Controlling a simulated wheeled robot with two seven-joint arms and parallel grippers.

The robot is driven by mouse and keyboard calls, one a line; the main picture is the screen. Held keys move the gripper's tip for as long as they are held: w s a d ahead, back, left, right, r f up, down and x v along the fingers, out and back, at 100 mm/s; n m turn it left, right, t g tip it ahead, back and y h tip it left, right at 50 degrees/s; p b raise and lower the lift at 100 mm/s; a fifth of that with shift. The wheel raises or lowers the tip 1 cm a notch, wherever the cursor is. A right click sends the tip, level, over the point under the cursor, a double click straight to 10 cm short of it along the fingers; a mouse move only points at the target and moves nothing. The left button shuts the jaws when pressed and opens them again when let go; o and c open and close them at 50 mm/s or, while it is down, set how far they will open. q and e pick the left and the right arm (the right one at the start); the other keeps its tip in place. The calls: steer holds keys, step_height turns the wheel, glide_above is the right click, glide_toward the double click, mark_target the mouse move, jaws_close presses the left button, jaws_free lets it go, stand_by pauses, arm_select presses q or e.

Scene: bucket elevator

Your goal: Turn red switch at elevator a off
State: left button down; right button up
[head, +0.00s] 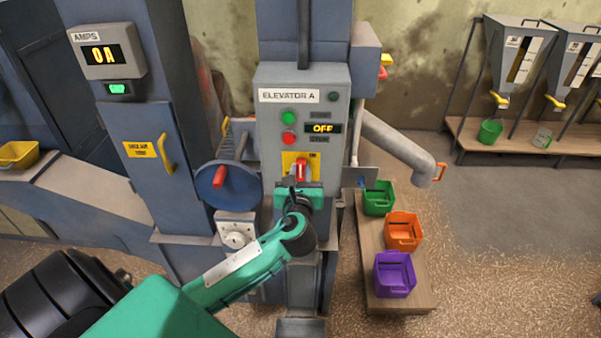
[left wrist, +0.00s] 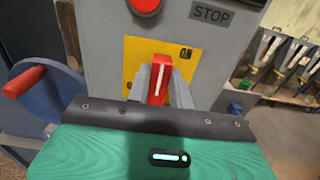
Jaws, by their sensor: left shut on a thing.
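The elevator A control box (head: 263,130) stands in the middle of the head view. Its display (head: 323,128) reads OFF. The red switch (head: 301,169) sits on a yellow plate (head: 289,160) low on the box, and its handle stands about upright. In the left wrist view the red switch (left wrist: 160,80) has a white line along it, and the yellow plate (left wrist: 133,62) shows ON at its upper right. My left gripper (head: 299,184) is at the switch, its fingers (left wrist: 158,88) closed around the red handle. My right gripper is not in view.
Green and red buttons (head: 288,118) sit above the switch. A blue wheel with a red handle (head: 220,177) is close on the left. A grey chute (head: 395,145) and green, orange and purple bins (head: 403,232) on a bench are on the right.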

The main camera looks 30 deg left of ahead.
arm_select(q)
steer(key=shift+n, duration=0.3)
steer(key=n, duration=0.4)
steer(key=shift+s+a+f, duration=0.15)
steer(key=shift+s+a, duration=0.05)
steer(key=shift+a, duration=0.1)
steer(key=n+b, duration=0.1)
steer(key=n, duration=0.3)
steer(key=f+n+b, duration=0.1)
steer(key=n+b, duration=0.1)
steer(key=n, duration=0.2)
steer(key=a+n+b, duration=0.1)
steer(key=n, duration=0.4)
steer(key=shift+s+f+b, duration=0.3)
steer(key=shift+n, duration=0.3)
steer(key=c, duration=1.2)
jaws_free()
steer(key=shift+c, duration=0.2)
